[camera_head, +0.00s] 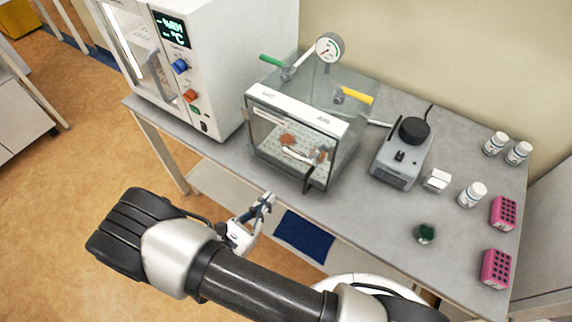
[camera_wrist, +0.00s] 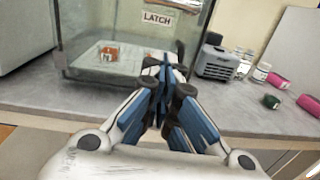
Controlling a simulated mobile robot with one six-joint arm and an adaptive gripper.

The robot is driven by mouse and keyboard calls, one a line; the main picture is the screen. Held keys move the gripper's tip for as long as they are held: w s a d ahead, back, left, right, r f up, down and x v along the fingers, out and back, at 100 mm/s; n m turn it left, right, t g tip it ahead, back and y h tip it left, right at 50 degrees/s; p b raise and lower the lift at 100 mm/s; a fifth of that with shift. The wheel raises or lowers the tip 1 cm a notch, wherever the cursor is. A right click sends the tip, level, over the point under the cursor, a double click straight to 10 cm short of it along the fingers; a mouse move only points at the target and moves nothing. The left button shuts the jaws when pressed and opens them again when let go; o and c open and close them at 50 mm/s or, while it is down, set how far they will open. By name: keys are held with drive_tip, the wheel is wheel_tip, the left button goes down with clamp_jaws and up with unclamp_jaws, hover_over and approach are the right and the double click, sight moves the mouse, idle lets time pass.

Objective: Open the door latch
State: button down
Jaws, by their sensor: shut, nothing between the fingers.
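A clear glass chamber (camera_head: 345,145) with a white top strip stands on the grey bench; its door faces my gripper and looks closed. A dark latch handle (camera_head: 308,184) is at the lower right of the door front. In the wrist view, a dark bar, probably this latch (camera_wrist: 181,48), shows beside the label reading LATCH (camera_wrist: 170,19), just above my fingertips. My gripper (camera_head: 268,199) is shut and empty, at the bench's front edge, left of and apart from the latch. It also shows in the wrist view (camera_wrist: 168,75), partly covering the door's lower right.
A white oven-like cabinet (camera_head: 222,45) stands left of the chamber. A grey instrument (camera_head: 400,165) stands to the right, with white bottles (camera_head: 472,195), pink racks (camera_head: 503,213) and a green item (camera_head: 425,233) beyond. A blue mat (camera_head: 304,237) lies below the bench's front edge.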

drive_tip(key=shift+s+a+f+n+t+y, duration=0.15)
drive_tip(key=shift+a+f+n+t+y, duration=0.2)
drive_tip(key=shift+f+n+t, duration=0.1)
drive_tip(key=w+d+r+p, duration=0.1)
drive_tip(key=w+d+r, duration=0.3)
drive_tip(key=w+d, duration=0.2)
drive_tip(key=shift+w+d+r, duration=0.2)
drive_tip(key=shift+w+r, duration=0.05)
drive_tip(key=shift+w, duration=1.15)
